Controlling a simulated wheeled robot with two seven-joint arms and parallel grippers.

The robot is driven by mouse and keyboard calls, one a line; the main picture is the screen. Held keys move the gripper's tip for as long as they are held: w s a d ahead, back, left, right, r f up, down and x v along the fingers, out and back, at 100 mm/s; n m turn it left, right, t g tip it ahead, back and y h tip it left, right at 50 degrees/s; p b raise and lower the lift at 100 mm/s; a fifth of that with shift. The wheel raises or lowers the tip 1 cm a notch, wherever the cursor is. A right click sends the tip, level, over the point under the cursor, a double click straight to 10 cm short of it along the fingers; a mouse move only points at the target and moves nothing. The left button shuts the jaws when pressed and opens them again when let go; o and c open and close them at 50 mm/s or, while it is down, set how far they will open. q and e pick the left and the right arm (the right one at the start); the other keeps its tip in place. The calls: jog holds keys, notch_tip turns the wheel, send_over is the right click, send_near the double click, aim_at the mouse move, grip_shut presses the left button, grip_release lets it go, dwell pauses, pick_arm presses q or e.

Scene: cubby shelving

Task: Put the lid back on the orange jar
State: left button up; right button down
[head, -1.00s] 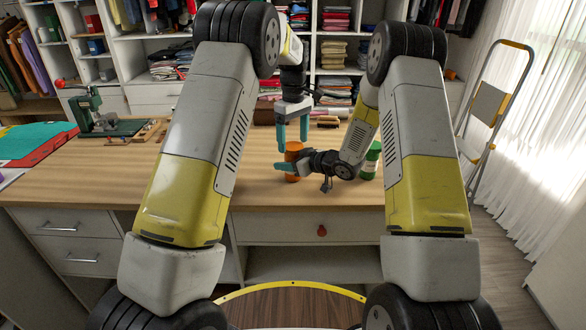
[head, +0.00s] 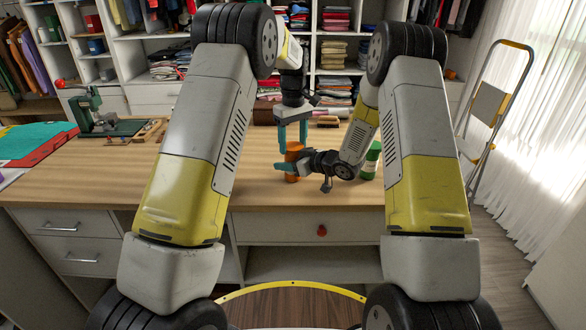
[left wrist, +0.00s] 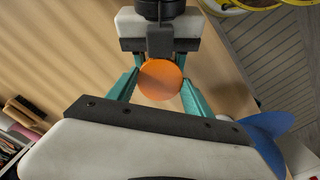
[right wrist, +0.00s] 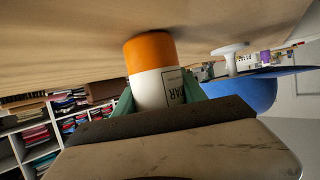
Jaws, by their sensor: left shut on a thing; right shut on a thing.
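The orange jar (head: 291,178) stands upright near the table's front edge. In the right wrist view the jar (right wrist: 150,50) shows an orange band and a pale label, with the table surface at the top of the picture. My right gripper (head: 284,167) comes in from the right and is shut around the jar's side. My left gripper (head: 293,149) points straight down over the jar. It is shut on the round orange lid (left wrist: 160,79), which shows from above between its teal fingers. The lid is directly above the jar. Whether they touch cannot be told.
A green jar (head: 370,160) stands just right, partly behind my right arm. A brown brush (head: 327,121) lies farther back. The table left of the jar is clear.

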pick_arm(q)
jog(key=m, duration=0.4)
jog(key=shift+m, duration=0.3)
jog(key=o, duration=1.5)
jog(key=shift+o, duration=0.2)
jog(key=shift+r, duration=0.1)
jog(key=shift+r, duration=2.15)
jog(key=shift+c, duration=0.2)
